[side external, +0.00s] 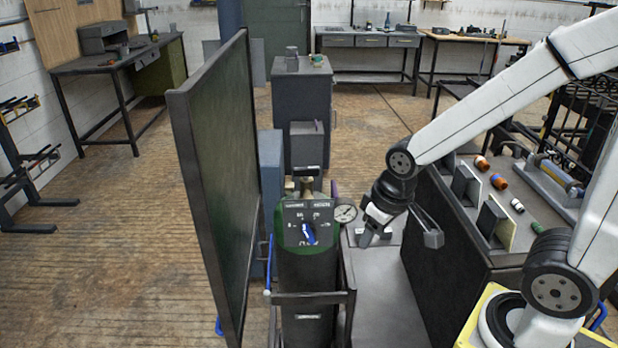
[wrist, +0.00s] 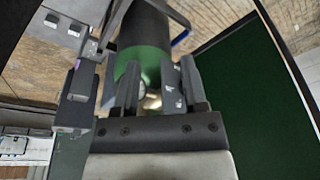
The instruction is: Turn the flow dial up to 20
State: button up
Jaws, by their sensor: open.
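The flow dial (side external: 308,232) is a blue knob on a dark panel (side external: 296,206) with small white markings. The panel sits at the top of a dark gas cylinder (side external: 306,268) with a green band. The markings are too small to read the setting surely. My gripper (side external: 400,238) is open and empty, to the right of the dial and apart from it. In the wrist view my two fingers (wrist: 157,88) stand apart, with the green-banded cylinder (wrist: 145,62) and a brass fitting beyond them. The dial's blue knob cannot be made out there.
A round gauge (side external: 346,213) sits just right of the panel, between dial and gripper. A tall green screen (side external: 222,180) stands close on the left. A dark bench (side external: 462,255) with small parts is at the right. Cart rails (side external: 312,296) surround the cylinder.

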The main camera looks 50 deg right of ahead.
jog(key=w+a+r+m+t, duration=0.1)
jog(key=w+a+m+t, duration=0.1)
jog(key=w+a+t, duration=0.8)
jog(key=s+m+h, duration=0.2)
jog(key=s+h, duration=0.2)
jog(key=h, duration=0.9)
send_near(310, 239)
jog(key=x, duration=0.2)
jog(key=shift+w+d, duration=0.1)
jog(key=shift+r, duration=0.1)
jog(key=shift+x, duration=3.9)
